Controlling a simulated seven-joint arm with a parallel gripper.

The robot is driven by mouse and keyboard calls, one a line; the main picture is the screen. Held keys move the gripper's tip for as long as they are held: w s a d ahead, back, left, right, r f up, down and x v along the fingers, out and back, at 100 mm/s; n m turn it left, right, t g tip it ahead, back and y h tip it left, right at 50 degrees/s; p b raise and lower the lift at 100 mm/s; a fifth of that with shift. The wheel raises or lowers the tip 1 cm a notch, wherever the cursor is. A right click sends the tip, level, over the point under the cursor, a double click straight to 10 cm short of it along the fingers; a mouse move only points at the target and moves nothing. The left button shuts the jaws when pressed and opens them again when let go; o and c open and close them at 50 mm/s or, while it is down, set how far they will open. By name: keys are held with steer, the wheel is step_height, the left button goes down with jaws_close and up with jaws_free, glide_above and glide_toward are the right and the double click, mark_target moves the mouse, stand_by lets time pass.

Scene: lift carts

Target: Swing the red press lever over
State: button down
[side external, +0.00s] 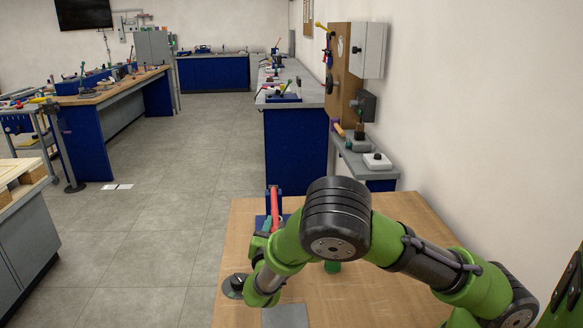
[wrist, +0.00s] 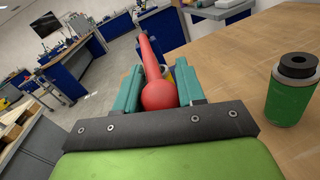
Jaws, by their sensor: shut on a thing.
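The red press lever (side external: 274,203) stands up from a blue press (side external: 282,219) at the far left part of the wooden table in the side view. In the wrist view the red lever (wrist: 151,55) runs away from me and ends in a round red knob (wrist: 159,95) close to the palm. My gripper (wrist: 159,82) is shut on the lever, with one teal finger on each side of it near the knob. In the side view my gripper (side external: 267,224) is partly hidden by my green arm.
A green cylinder with a black ring top (wrist: 290,95) stands on the wooden table (wrist: 230,60), right of my gripper. In the side view a dark round object (side external: 234,286) sits at the table's left edge and a grey plate (side external: 285,317) lies near the front. The table's right side is bare.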

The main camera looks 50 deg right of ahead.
mark_target(277, 215)
steer(key=shift+r, duration=0.1)
steer(key=shift+r+y, duration=0.3)
steer(key=shift+r, duration=0.2)
steer(key=r+y, duration=0.1)
steer(key=r, duration=0.1)
steer(key=r+g+y, duration=0.1)
steer(key=r, duration=0.1)
steer(key=w+r+g, duration=0.1)
steer(key=r, duration=0.1)
steer(key=shift+d+y, duration=0.4)
steer(key=w+d+r+n+g+y, duration=0.1)
steer(key=w+d+r+g+y, duration=0.3)
steer(key=w+d+r, duration=0.6)
steer(key=shift+w+d+r+y, duration=0.2)
steer(key=shift+d+r+y, duration=0.15)
steer(key=shift+r, duration=0.55)
